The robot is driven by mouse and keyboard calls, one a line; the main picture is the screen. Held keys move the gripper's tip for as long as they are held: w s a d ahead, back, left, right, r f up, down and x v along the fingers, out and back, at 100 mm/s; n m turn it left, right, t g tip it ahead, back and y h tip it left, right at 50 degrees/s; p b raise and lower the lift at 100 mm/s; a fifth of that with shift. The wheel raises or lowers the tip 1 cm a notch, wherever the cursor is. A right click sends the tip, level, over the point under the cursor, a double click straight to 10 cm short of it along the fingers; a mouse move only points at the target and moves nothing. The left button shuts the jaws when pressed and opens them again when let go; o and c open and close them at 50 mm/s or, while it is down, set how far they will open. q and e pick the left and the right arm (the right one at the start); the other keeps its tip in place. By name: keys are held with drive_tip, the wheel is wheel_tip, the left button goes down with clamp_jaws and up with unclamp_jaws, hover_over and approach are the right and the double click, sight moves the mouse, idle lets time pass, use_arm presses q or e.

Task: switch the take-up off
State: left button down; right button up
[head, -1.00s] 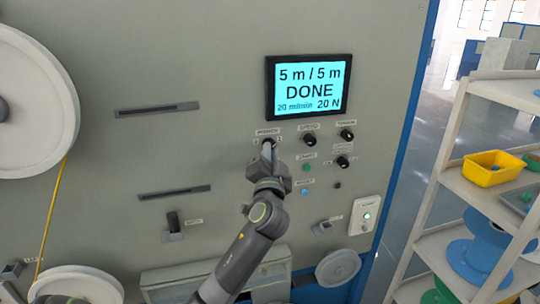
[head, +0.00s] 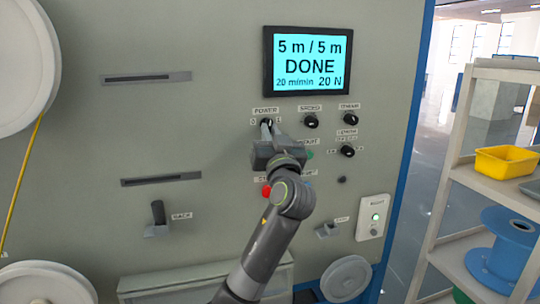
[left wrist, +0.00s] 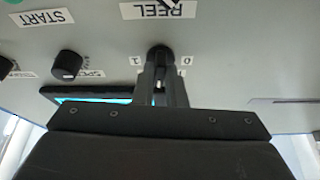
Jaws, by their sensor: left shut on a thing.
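The black POWER knob (head: 267,122) sits on the grey machine panel below the screen, between the marks 0 and 1. My left gripper (head: 271,131) is at this knob, its fingers shut on it. In the left wrist view, which is upside down, the knob (left wrist: 160,52) is between the finger tips, with 1 on its left and 0 on its right. The fingers hide part of the knob, so I cannot tell its setting. The screen (head: 307,60) reads 5 m / 5 m, DONE, 20 m/min, 20 N. My right gripper is not in view.
The SPEED knob (head: 311,121) and other knobs are close to the right. A red button (head: 266,190) shows beside my wrist. A black lever (head: 158,214) stands out at lower left. A shelf with a yellow bin (head: 506,160) and blue spool (head: 502,244) is at right.

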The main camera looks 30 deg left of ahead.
use_arm(q)
drive_tip(key=shift+w+d+r+n+g+y+b, duration=0.1)
drive_tip(key=shift+n+g+y+b, duration=0.4)
drive_tip(key=shift+n+g+b, duration=1.25)
drive_tip(key=shift+w+d+n+g+y+b, duration=0.15)
drive_tip(key=shift+n+g+y+b, duration=0.35)
drive_tip(key=shift+n+b, duration=2.55)
drive_tip(key=shift+w+d+r+n+g+y+b, duration=0.1)
drive_tip(key=shift+n+g+y+b, duration=0.7)
drive_tip(key=shift+n+b, duration=1.55)
drive_tip(key=shift+n+g+h, duration=0.25)
drive_tip(key=shift+n+h, duration=0.05)
drive_tip(key=shift+n, duration=0.05)
drive_tip(key=c, duration=1.5)
unclamp_jaws()
drive_tip(key=shift+a+f, duration=0.1)
